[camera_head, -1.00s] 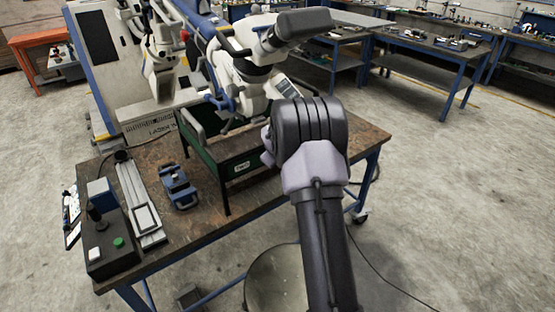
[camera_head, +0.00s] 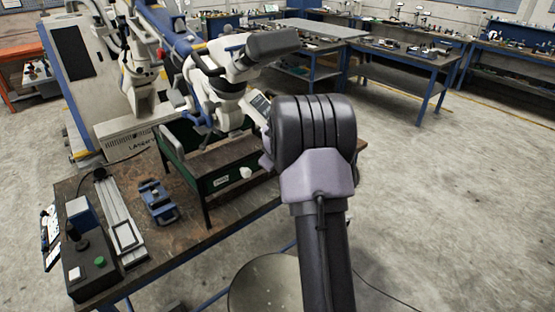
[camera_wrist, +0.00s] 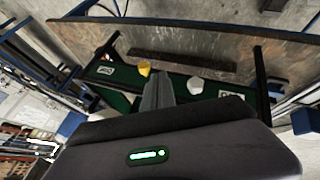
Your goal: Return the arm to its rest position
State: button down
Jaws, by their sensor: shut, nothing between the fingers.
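My arm fills the centre of the head view, its dark rounded joint in front of the workbench. My gripper is hidden there behind my own arm. In the wrist view my gripper (camera_wrist: 157,92) points at the green-sided stand, its grey fingers together with nothing between them. A white microscope (camera_head: 226,88) with a dark upper part stands at the green-sided stand (camera_head: 232,174) on the bench, left of my arm. In the wrist view the stand (camera_wrist: 115,75) shows a yellow knob (camera_wrist: 144,69) and a white knob (camera_wrist: 195,86) beside the fingers. Whether the fingers touch anything is unclear.
The wooden workbench (camera_head: 180,240) carries a blue clamp-like device (camera_head: 158,202), a control box with a green button (camera_head: 88,268) and a rail (camera_head: 118,225). A round stool (camera_head: 268,284) stands below my arm. The concrete floor on the right (camera_head: 450,200) is open.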

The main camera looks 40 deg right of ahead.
jog(key=s+a+r+m+y+b, duration=0.1)
jog(key=s+a+r+m+b, duration=0.3)
jog(key=a, duration=0.7)
jog(key=s+a+r+n+y+b, duration=0.15)
jog(key=s+a+r, duration=0.45)
jog(key=a, duration=0.6)
jog(key=s+a+f+m+y+b, duration=0.2)
jog(key=s+a+f+b, duration=0.1)
jog(key=s+a, duration=0.6)
jog(key=s+a+f+m+y+b, duration=0.1)
jog(key=s+a+f+m+b, duration=0.1)
jog(key=s+a, duration=0.7)
jog(key=s+f+b, duration=0.1)
jog(key=s, duration=0.4)
jog(key=shift+y, duration=0.35)
jog(key=shift+w, duration=0.1)
